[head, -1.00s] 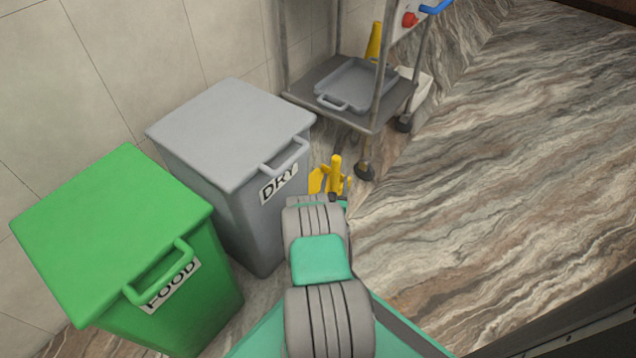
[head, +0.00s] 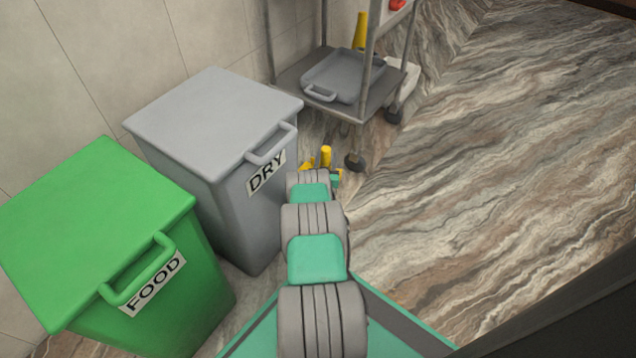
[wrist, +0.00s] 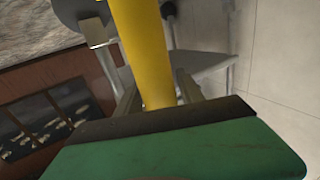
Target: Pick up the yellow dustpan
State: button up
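The yellow dustpan (head: 326,157) is on the floor beyond my arm, between the grey bin and the trolley. Its upright handle shows; its lower part is mostly hidden behind my arm. In the wrist view its yellow handle (wrist: 143,45) runs between the fingers of my gripper (wrist: 157,88). The fingers look open, one on each side of the handle, with a small gap at least on the left. The fingertips are hidden in the head view.
The grey DRY bin (head: 213,115) and green FOOD bin (head: 105,230) stand along the wall at left. A trolley (head: 350,105) with a grey tray (head: 343,75) and another yellow item (head: 361,30) stands behind the dustpan. The floor (head: 500,180) at right is clear.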

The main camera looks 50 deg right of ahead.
grip_shut()
dwell(1.0)
